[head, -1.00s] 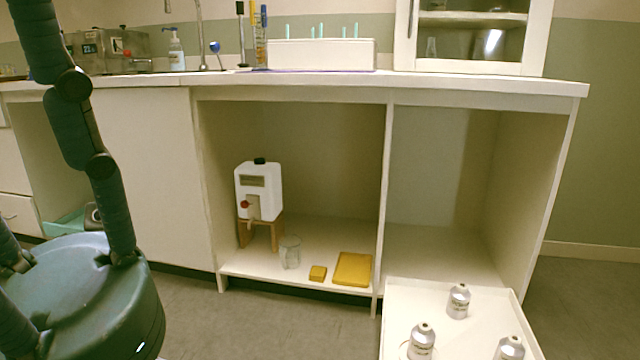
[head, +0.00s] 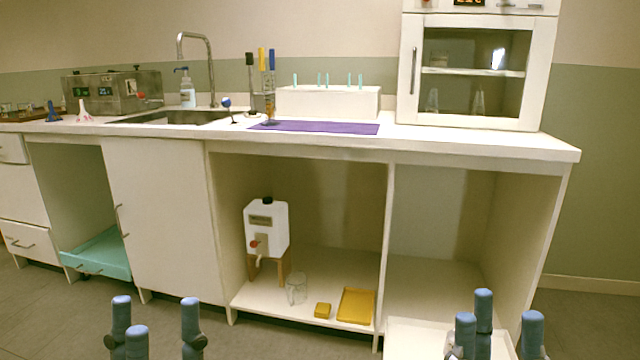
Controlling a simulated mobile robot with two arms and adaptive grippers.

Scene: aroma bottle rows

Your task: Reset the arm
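My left gripper (head: 157,325) stands at the bottom left of the head view, its blue fingers pointing up and spread apart. It is open with nothing between the fingers, in front of the floor and cabinet. My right gripper (head: 500,325) stands at the bottom right in the same pose, open and seemingly empty. It overlaps a white tray (head: 410,340) at the bottom edge. No bottles can be made out clearly on the tray, which is partly hidden and cut off by the frame.
A long white counter (head: 450,143) runs across the view. Its open shelf holds a white water container (head: 267,225) on a wooden stand, a glass beaker (head: 297,288) and a yellow tray (head: 356,306). A teal drawer (head: 98,255) sticks out at the left.

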